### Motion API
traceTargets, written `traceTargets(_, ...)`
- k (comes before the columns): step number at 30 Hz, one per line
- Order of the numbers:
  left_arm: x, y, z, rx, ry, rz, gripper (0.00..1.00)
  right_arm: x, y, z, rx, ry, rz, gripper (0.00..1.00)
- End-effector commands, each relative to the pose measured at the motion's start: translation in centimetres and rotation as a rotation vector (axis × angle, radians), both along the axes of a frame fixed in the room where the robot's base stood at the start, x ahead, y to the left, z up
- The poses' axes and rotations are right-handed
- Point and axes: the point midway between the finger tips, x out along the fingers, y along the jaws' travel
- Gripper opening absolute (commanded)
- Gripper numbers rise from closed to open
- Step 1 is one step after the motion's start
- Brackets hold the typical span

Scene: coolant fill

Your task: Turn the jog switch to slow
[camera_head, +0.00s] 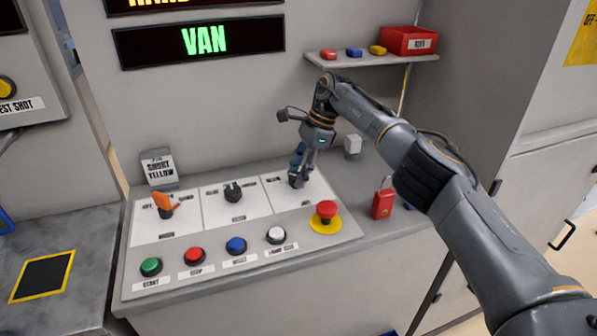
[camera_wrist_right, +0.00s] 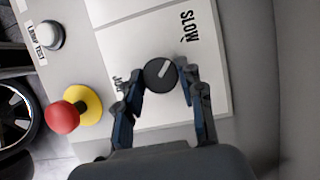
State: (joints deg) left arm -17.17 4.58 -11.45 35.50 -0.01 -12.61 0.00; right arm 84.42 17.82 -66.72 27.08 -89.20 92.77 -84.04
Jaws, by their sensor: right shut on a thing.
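The jog switch is a round black knob with a pale pointer line, seen in the right wrist view (camera_wrist_right: 160,74) on a white plate (camera_wrist_right: 195,75). The plate carries the word SLOW (camera_wrist_right: 188,26) and a second label at the other side, partly hidden by a finger. The pointer line slants toward the SLOW side. My right gripper (camera_head: 297,180) is over the right-hand plate of the console in the head view. In the right wrist view its fingers (camera_wrist_right: 161,84) are on both sides of the knob, shut on it. My left gripper is not in view.
A red emergency button (camera_head: 326,210) sits close by on a yellow ring. An orange-handled switch (camera_head: 163,202), a second black switch (camera_head: 233,191) and several push buttons share the console. A red padlock (camera_head: 382,201) stands right of it. A shelf (camera_head: 380,60) is above.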

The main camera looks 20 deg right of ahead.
Motion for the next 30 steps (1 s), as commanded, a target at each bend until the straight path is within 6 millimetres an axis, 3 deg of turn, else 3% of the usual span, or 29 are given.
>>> traceTargets(7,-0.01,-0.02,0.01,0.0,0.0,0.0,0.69,0.03,0.0,0.04,-0.001,-0.002,0.001,0.07)
traceTargets(8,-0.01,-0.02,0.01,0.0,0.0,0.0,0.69,0.02,-0.01,0.04,-0.001,-0.002,0.001,0.42)
traceTargets(11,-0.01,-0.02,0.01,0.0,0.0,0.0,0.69,0.02,-0.01,0.04,-0.001,-0.002,0.001,0.61)
traceTargets(30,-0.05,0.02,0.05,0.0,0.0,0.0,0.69,-0.06,-0.02,-0.05,-0.001,-0.001,-0.035,0.61)
